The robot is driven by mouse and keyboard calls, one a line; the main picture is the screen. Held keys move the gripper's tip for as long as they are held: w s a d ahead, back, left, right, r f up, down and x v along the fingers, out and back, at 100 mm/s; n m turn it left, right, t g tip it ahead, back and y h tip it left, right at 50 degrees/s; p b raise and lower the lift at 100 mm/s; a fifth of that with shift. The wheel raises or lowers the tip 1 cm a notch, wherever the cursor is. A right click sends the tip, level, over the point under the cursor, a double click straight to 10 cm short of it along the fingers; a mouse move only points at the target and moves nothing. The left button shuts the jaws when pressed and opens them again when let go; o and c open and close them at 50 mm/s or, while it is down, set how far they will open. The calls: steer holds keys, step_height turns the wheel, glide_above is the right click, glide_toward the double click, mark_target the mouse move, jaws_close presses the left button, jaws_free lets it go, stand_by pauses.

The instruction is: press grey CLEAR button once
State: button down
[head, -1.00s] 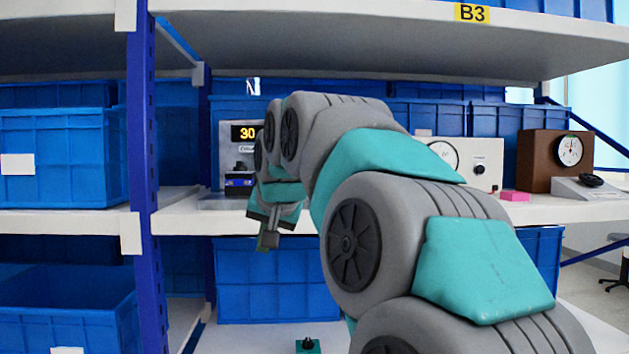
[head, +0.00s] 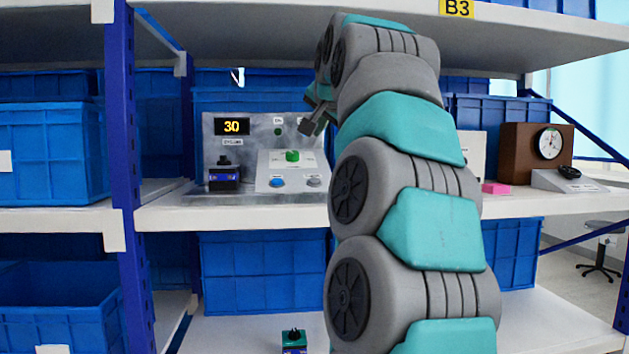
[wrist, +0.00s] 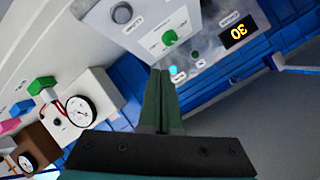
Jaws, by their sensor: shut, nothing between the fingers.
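The grey button (head: 314,182) is at the lower right of the white sub-panel on a grey control unit (head: 240,150). A blue button (head: 277,183) is to its left, and a green knob (head: 292,156) is above. In the wrist view, which is turned over, the grey button (wrist: 122,12) is near the top edge and the green knob (wrist: 169,38) is to its right. My gripper (head: 311,126) is shut and empty, above the grey button in the head picture. Its fingertips (wrist: 161,73) are together in the wrist view. Contact with the unit cannot be told.
The unit's display (head: 232,126) reads 30. A black switch box (head: 224,175) stands at its left. An upper shelf (head: 270,35) is overhead. To the right are a pink block (head: 495,188) and a brown gauge box (head: 520,150). Blue bins (head: 255,275) are below.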

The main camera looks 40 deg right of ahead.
steer(key=shift+f, duration=0.1)
steer(key=b, duration=0.5)
glide_above(315, 190)
steer(key=shift+s+a+f, duration=0.1)
steer(key=shift+f, duration=1.9)
steer(key=shift+s+f, duration=0.1)
steer(key=shift+f, duration=1.85)
steer(key=shift+f, duration=0.1)
steer(key=shift+w+f+b, duration=0.15)
steer(key=shift+f+b, duration=0.15)
steer(key=shift+b, duration=0.05)
steer(key=shift+w+f+b, duration=0.1)
steer(key=shift+f+b, duration=0.2)
steer(key=shift+f, duration=0.15)
steer(key=shift+r, duration=0.1)
steer(key=shift+s+r+p, duration=0.25)
steer(key=shift+r+p, duration=0.2)
steer(key=shift+r, duration=0.25)
